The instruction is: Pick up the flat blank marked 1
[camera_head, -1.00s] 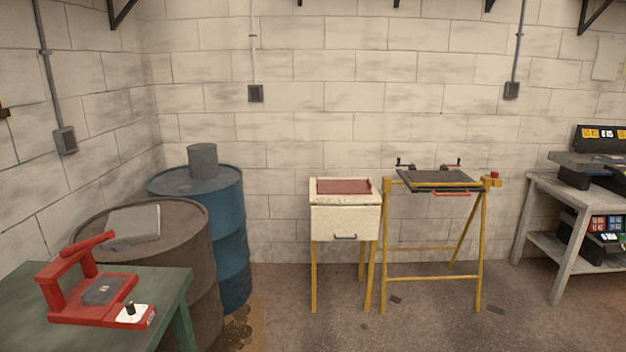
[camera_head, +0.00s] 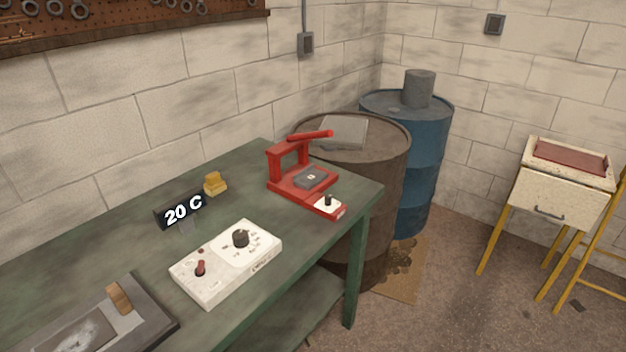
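No piece with a readable 1 shows in this view. A small dark grey block (camera_head: 309,177) lies in a red lever press (camera_head: 292,190) at the right end of the green bench (camera_head: 235,178). It has a tiny white mark on top, too small to read. A flat light-grey slab (camera_head: 342,132) lies on the brown barrel (camera_head: 375,165) behind the bench; no mark on it can be made out. My gripper is not in view.
A blue barrel (camera_head: 420,140) and a white cabinet (camera_head: 560,190) stand further right.

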